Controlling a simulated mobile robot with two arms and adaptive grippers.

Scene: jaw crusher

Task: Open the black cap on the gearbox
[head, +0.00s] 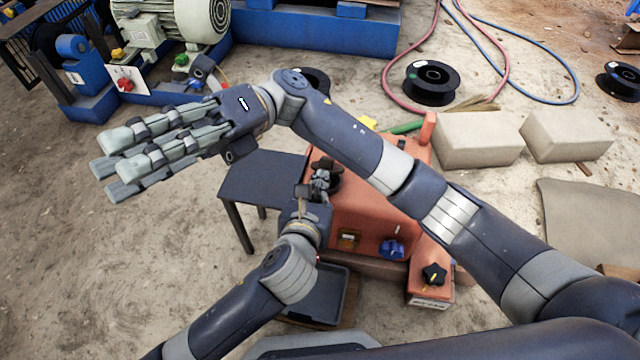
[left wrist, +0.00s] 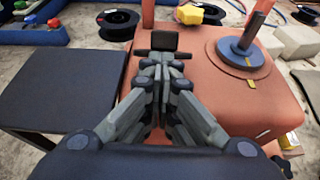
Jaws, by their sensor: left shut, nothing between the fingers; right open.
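The orange gearbox (head: 365,215) stands below my crossed arms; its top also shows in the left wrist view (left wrist: 200,75). A black cap (left wrist: 164,40), with a flat square face, stands up at the gearbox's edge just beyond my left fingertips. It shows small and dark in the head view (head: 325,163), partly hidden by the gripper. My left gripper (head: 319,182) is shut and empty, its fingertips (left wrist: 160,64) at the cap's base; I cannot tell whether they touch. My right gripper (head: 108,165) is open and empty, far to the left over bare ground.
A dark table (head: 262,182) stands left of the gearbox. A grey disc with a lever (left wrist: 243,52) sits on the gearbox top. A black star knob (head: 433,274) and blue knob (head: 392,249) are at its front. A black tray (head: 315,297) lies below. My right arm crosses above the gearbox.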

